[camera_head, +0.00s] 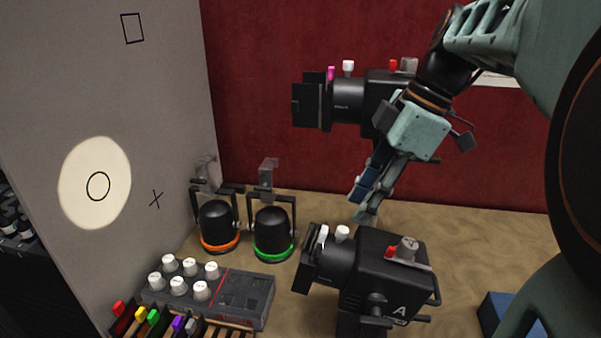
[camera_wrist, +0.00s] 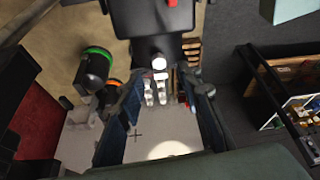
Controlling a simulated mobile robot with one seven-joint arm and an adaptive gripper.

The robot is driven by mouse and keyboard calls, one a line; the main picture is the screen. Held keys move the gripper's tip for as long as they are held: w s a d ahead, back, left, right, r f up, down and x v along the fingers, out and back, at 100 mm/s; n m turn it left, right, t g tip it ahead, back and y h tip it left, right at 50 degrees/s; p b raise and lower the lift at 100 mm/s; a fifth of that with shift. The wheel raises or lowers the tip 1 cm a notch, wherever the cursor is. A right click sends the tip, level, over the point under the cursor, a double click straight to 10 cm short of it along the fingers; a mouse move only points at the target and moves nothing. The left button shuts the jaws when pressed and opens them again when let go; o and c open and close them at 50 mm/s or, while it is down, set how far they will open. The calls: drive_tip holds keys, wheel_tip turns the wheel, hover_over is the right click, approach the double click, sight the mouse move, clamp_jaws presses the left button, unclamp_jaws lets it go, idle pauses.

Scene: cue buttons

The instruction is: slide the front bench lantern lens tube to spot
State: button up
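The front bench lantern (camera_head: 385,275) is black, marked A, and stands on the bench facing left. Its lens tube (camera_head: 335,258) is at its left end, with two white knobs (camera_head: 342,232) on top. In the wrist view the lantern (camera_wrist: 150,18) is at the top, with a white knob (camera_wrist: 159,63) below it. My gripper (camera_head: 363,206) is above and behind the lens tube, apart from it. In the wrist view its fingers (camera_wrist: 163,92) are spread with nothing held. A bright round light patch (camera_head: 75,185) lies on the grey wall around a drawn circle.
A second lantern (camera_head: 345,100) is behind my gripper. Two dark lamps, orange-ringed (camera_head: 218,225) and green-ringed (camera_head: 273,232), stand left of the front lantern. A console (camera_head: 245,295) with white knobs is at front left. A blue block (camera_head: 497,312) is at front right.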

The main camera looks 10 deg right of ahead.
sight(343, 229)
drive_tip(key=x, duration=0.6)
drive_tip(key=shift+c, duration=0.7)
clamp_jaws()
